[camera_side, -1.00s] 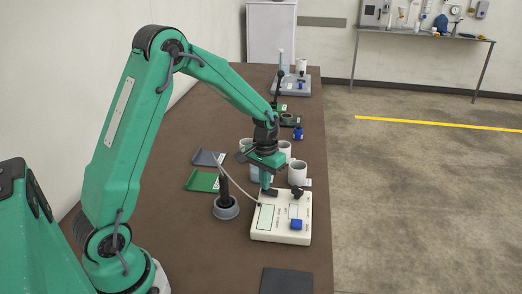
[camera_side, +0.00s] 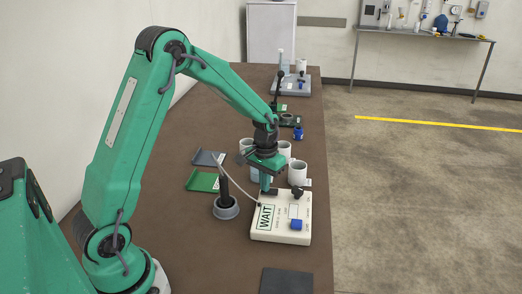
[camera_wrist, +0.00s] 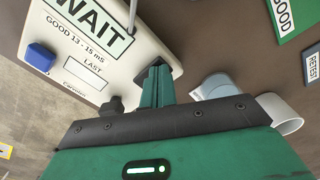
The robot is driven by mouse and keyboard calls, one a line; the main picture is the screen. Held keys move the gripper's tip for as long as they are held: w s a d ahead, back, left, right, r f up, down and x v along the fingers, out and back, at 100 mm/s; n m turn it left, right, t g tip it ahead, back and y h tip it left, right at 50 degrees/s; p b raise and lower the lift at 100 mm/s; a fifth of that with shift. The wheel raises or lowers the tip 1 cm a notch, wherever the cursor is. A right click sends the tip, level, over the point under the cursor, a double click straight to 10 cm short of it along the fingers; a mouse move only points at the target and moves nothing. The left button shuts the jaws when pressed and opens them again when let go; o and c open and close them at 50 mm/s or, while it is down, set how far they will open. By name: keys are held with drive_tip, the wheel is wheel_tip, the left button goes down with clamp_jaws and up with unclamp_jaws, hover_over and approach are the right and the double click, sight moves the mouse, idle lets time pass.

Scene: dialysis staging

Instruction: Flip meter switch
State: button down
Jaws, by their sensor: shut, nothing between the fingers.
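The meter (camera_side: 280,232) is a cream box on the brown table, with a blue button (camera_side: 296,225), a dark knob (camera_side: 298,191) and a display (camera_side: 265,217) that reads "WAIT". The display also shows in the wrist view (camera_wrist: 95,15), above the printed words "GOOD 13 - 15 mS" and "LAST". My gripper (camera_side: 266,189) is shut and empty, with its fingertips down at the meter's far left corner, by a dark switch area. In the wrist view the green fingers (camera_wrist: 155,82) cover most of that dark part, so the switch's position is hidden.
A dark probe stands in a grey round holder (camera_side: 226,208) left of the meter, joined by a cable. White cups (camera_side: 298,173) stand just behind it. A green "GOOD" plate (camera_side: 203,181) and a grey plate (camera_side: 209,158) lie left. A dark pad (camera_side: 287,281) lies in front.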

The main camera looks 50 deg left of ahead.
drive_tip(key=shift+r, duration=3.45)
drive_tip(key=s+d+r+m+t, duration=0.1)
drive_tip(key=s+d+r+t, duration=0.3)
drive_tip(key=s+r, duration=0.6)
drive_tip(key=s+d+r+m+t, duration=0.1)
drive_tip(key=s+d+r+m, duration=0.1)
drive_tip(key=s, duration=0.9)
drive_tip(key=d+r, duration=0.1)
drive_tip(key=d, duration=0.1)
drive_tip(key=shift+s+d+t, duration=0.15)
drive_tip(key=shift+d+t, duration=0.15)
